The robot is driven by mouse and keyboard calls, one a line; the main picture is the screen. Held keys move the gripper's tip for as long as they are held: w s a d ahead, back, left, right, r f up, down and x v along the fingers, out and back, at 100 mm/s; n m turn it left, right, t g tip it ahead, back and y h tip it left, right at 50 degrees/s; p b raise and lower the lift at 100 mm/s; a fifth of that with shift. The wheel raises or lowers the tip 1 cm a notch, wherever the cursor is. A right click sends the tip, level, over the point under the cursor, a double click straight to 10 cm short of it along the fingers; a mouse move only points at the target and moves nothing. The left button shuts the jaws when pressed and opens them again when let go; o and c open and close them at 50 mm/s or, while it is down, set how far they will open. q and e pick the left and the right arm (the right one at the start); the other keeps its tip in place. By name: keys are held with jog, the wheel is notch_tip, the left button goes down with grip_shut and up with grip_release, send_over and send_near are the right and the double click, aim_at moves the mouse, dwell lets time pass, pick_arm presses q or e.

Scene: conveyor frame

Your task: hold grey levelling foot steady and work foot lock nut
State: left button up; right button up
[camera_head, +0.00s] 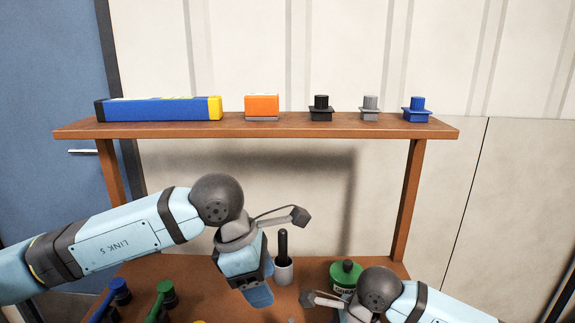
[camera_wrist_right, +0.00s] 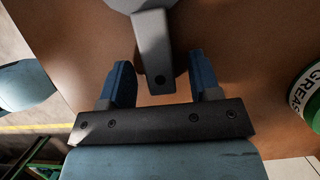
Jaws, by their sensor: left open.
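A small grey piece with a square flange and round top (camera_head: 370,107) stands on the shelf. It may be the levelling foot, but I cannot be sure. I cannot make out a lock nut. My left gripper (camera_head: 258,292) points down over the table and is open, its fingertips partly hidden. My right gripper (camera_wrist_right: 162,82) has its two blue fingers apart. In the head view the right fingers are not clearly seen.
The brown shelf (camera_head: 290,129) also carries a blue box (camera_head: 160,109), an orange block (camera_head: 262,106), a black piece (camera_head: 320,108) and a blue piece (camera_head: 416,109). Below are a pale cup with a black handle (camera_head: 283,270), a green grease can (camera_head: 345,274) and blue and green tools.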

jog(key=v, duration=1.2)
jog(key=shift+s, duration=0.1)
